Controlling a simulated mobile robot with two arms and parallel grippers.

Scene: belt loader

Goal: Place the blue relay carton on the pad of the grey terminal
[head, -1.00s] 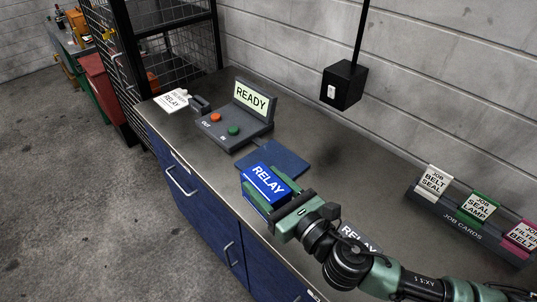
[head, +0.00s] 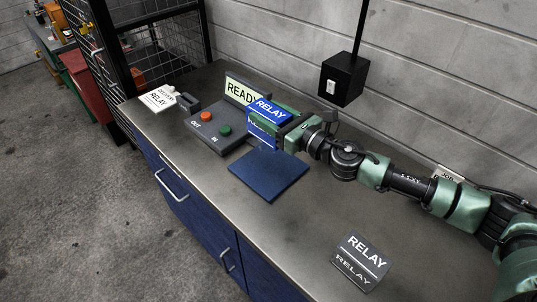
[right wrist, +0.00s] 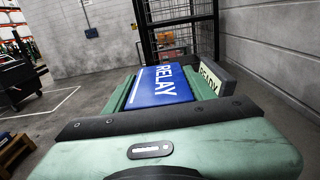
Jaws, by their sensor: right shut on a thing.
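The blue relay carton (head: 262,130) with a white RELAY label is held in my right gripper (head: 275,118). It also shows in the right wrist view (right wrist: 165,86), between the green fingers. It is beside the right side of the grey terminal (head: 208,136) and hides part of its READY screen (head: 236,90). The dark blue pad (head: 268,177) lies flat and bare on the counter, in front of the carton in the head view. The carton seems raised above the counter; its exact height is unclear. My left gripper is not in view.
A white delivery card (head: 158,98) lies at the far left. A black box (head: 342,80) hangs above the back. A mesh cage (head: 150,45) stands behind.

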